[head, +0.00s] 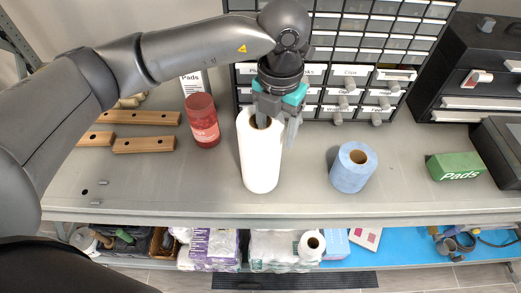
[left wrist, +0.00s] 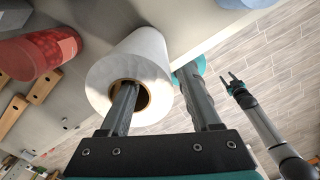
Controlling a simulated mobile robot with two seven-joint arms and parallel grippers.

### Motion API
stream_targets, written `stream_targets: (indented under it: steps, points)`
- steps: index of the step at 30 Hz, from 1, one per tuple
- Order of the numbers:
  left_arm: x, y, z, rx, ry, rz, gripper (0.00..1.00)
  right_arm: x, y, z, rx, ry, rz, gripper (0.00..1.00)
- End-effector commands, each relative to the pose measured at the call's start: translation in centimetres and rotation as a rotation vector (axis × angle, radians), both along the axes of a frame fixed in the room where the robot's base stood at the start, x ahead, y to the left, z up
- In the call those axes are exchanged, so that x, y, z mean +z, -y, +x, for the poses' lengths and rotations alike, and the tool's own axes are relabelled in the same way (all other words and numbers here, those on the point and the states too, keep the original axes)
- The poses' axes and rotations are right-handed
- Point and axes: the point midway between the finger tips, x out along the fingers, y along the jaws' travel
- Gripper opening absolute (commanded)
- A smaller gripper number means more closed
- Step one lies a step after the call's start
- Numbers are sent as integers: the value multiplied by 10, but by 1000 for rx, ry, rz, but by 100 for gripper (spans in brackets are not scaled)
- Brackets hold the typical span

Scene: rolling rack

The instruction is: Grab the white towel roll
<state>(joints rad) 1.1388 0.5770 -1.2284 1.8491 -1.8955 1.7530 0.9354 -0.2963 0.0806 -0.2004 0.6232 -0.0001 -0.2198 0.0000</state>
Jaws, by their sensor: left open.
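The white towel roll (head: 261,160) stands upright on the grey rack shelf, near the middle of the head view. In the left wrist view, the white towel roll (left wrist: 134,67) shows its open end and brown core. My left gripper (head: 278,122) points down at its top and is open. In the left wrist view, one finger of my left gripper (left wrist: 157,77) is at the core opening and the other is outside the roll's wall. My right gripper (left wrist: 231,79) shows in the left wrist view, apart from the roll and open.
A blue roll (head: 353,168) stands to the right, and a red container (head: 202,120) to the left. Wooden bars (head: 143,145) lie farther left. A green Pads box (head: 455,166) is at the right. Drawer bins (head: 345,75) stand behind. Bare shelf lies between the two rolls.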

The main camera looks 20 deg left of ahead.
Motion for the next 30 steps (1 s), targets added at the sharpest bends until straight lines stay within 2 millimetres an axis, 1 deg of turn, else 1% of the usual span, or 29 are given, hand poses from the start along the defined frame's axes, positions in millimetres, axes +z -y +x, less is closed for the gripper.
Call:
stream_targets:
  steps: [2, 6, 9, 13, 19, 30]
  points:
    - [-9, -1, -1, 2, -6, 2, 63, 2, 0, 3, 0, 5, 1, 50]
    - [-31, -1, -1, 2, -6, 1, 63, 7, 0, 2, 0, 4, 1, 50]
    - [-43, 0, -1, 2, -5, 2, 63, 9, 0, 1, 0, 3, 1, 50]
    - [-49, 0, 0, 1, -1, 1, 63, 9, 0, -1, 0, 0, 1, 50]
    - [-50, 0, 0, 0, -1, 1, 62, 8, 0, -4, 0, -7, -1, 50]
    - [-49, 0, 0, 0, -1, 1, 21, 8, 0, -5, 0, -9, -1, 50]
